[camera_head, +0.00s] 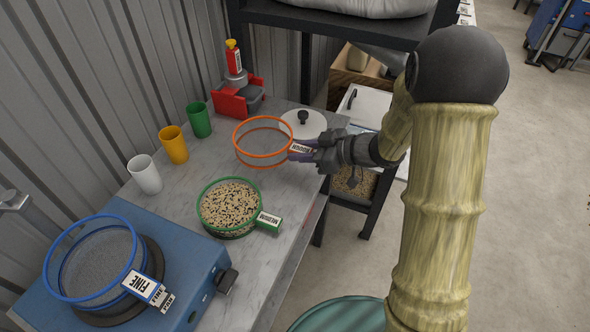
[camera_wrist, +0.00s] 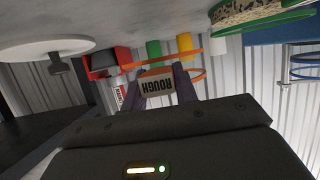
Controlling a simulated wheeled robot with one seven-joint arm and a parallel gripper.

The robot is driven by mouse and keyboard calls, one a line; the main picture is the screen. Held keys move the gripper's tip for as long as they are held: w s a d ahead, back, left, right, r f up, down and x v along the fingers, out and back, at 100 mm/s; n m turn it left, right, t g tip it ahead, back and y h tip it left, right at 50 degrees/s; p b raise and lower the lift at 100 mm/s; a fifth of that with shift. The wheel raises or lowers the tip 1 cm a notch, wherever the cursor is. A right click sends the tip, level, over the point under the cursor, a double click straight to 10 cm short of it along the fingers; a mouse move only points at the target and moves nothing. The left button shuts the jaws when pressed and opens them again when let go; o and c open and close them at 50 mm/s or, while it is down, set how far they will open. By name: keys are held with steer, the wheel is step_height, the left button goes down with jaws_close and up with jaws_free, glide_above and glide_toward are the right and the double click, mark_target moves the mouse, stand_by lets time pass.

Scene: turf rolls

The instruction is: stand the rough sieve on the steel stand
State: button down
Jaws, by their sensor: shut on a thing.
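The rough sieve (camera_head: 263,160) is an orange-rimmed ring. My gripper (camera_head: 303,150) is shut on that tag at the sieve's right side. The sieve looks level and empty, above the far part of the bench; I cannot tell its exact height. A green sieve (camera_head: 230,205) tagged MEDIUM, full of mixed grain, stands nearer, with a dark edge showing below it. I cannot make out the steel stand for certain.
A blue machine (camera_head: 190,275) carries the blue FINE sieve (camera_head: 93,262) at the near left. White (camera_head: 145,175), yellow (camera_head: 173,145) and green (camera_head: 199,120) cups line the wall. A red device (camera_head: 238,97) and a white lid (camera_head: 303,124) are at the back.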

mark_target(304, 174)
steer(key=shift+w+d+f, duration=0.1)
steer(key=shift+d+f, duration=0.05)
steer(key=shift+f, duration=0.35)
steer(key=shift+d+f, duration=0.15)
steer(key=shift+f, duration=0.35)
steer(key=shift+f, duration=0.3)
steer(key=f, duration=0.2)
steer(key=f+b, duration=0.1)
steer(key=shift+w+f, duration=0.1)
steer(key=shift+w, duration=0.15)
steer(key=shift+d+f, duration=0.1)
steer(key=shift+d, duration=0.05)
steer(key=shift+s, duration=0.1)
steer(key=shift+s+a, duration=0.1)
steer(key=shift+a, duration=0.2)
steer(key=c, duration=1.1)
jaws_free()
steer(key=shift+s, duration=0.1)
steer(key=shift+d, duration=0.1)
